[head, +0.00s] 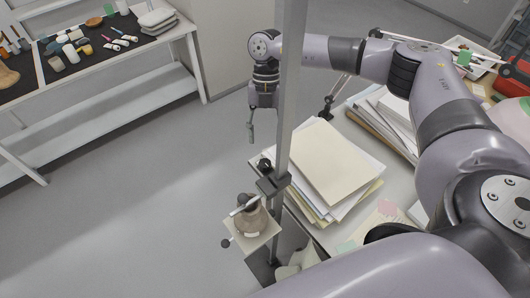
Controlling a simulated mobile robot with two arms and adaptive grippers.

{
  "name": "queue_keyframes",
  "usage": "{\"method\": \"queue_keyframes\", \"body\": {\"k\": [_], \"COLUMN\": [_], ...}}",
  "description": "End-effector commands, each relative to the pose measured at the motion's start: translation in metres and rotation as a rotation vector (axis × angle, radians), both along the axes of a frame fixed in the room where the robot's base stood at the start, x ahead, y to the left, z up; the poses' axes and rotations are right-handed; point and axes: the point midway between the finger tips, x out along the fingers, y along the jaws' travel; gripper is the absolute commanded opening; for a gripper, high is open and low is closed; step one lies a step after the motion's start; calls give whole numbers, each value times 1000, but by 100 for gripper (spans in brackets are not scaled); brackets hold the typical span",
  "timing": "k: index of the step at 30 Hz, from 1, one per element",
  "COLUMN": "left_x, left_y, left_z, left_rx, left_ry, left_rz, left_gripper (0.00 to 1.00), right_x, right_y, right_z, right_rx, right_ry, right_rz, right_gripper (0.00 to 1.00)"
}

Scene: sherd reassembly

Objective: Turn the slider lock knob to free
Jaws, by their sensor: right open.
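A dark slider block (274,184) sits on the upright metal post (288,100), with a small round black knob (263,165) at its upper left side. I cannot read the knob's lock setting. My right gripper (258,126) hangs pointing down to the left of the post, above and apart from the slider and knob. It is open, with nothing seen in its fingers. My left gripper is not in view.
A brown pot (251,214) stands on a small pale platform (242,231) below the slider, with a thin rod by it. Stacked papers (333,160) lie on the desk to the right. A shelf table (125,42) stands upper left; the floor (130,190) between is clear.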

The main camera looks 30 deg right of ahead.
Motion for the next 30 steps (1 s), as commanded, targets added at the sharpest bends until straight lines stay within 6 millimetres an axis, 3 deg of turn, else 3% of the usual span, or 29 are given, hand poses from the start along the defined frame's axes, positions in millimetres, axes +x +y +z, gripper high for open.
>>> {"method": "queue_keyframes", "body": {"k": [3,9,12,24,30], "left_x": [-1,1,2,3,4], "left_y": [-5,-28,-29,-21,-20], "left_z": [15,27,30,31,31], "left_rx": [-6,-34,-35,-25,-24], "left_ry": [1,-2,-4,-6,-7], "left_rz": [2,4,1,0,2], "left_gripper": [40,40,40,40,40], "right_x": [-10,-20,-24,-26,-26], "right_y": [5,13,14,16,16], "right_z": [-20,-53,-64,-73,-73], "right_rx": [0,1,0,0,0], "right_ry": [5,3,2,-1,-1], "right_rz": [2,1,0,1,1], "right_gripper": [49,49,49,49,36]}}
